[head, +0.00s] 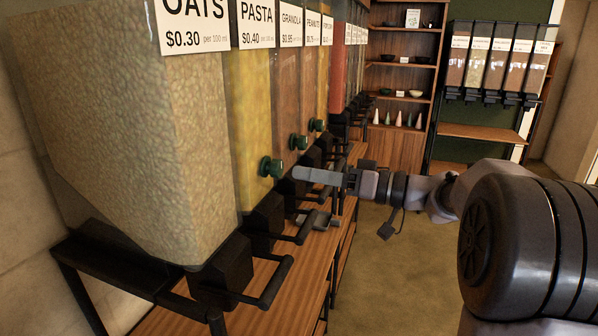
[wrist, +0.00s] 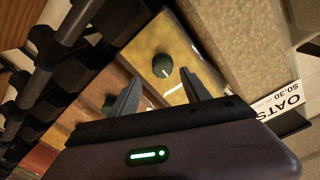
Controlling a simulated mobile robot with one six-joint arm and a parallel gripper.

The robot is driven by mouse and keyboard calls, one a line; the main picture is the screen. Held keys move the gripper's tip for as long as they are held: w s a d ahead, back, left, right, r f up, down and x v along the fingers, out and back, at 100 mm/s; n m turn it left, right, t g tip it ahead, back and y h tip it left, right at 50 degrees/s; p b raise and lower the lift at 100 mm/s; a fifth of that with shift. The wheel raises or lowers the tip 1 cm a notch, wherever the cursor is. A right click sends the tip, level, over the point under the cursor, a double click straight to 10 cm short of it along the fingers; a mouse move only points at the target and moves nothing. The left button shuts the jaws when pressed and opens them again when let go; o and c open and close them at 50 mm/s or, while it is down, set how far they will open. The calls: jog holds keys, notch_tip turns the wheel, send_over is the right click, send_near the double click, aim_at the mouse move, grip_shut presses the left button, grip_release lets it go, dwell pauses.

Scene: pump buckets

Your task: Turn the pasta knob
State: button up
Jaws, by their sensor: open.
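The pasta bin (head: 250,110) is the clear one with yellow contents, under a PASTA label (head: 256,22). The green pasta knob (head: 270,167) sticks out of its front. My gripper (head: 296,174) points at this knob from the right, with its fingertips a short way off. In the wrist view the pasta knob (wrist: 162,66) lies just beyond and between the fingertips of my open, empty gripper (wrist: 160,76). The knob appears untouched. The inside of its joint with the bin is hidden.
The large oats bin (head: 185,130) stands nearest. Green knobs on the granola bin (head: 298,142) and the peanut bin (head: 317,125) are beyond. Black dispenser handles (head: 275,282) jut out below, over the wooden shelf (head: 315,285). The floor (head: 400,270) to the right is open.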

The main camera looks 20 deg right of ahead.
aim_at(281, 170)
jog(key=shift+s+a+x, duration=0.1)
jog(key=shift+x, duration=1.3)
jog(key=shift+s+a+x, duration=0.1)
jog(key=shift+s+x, duration=0.05)
jog(key=shift+x, duration=1.2)
jog(key=shift+w+r, duration=0.1)
grip_shut()
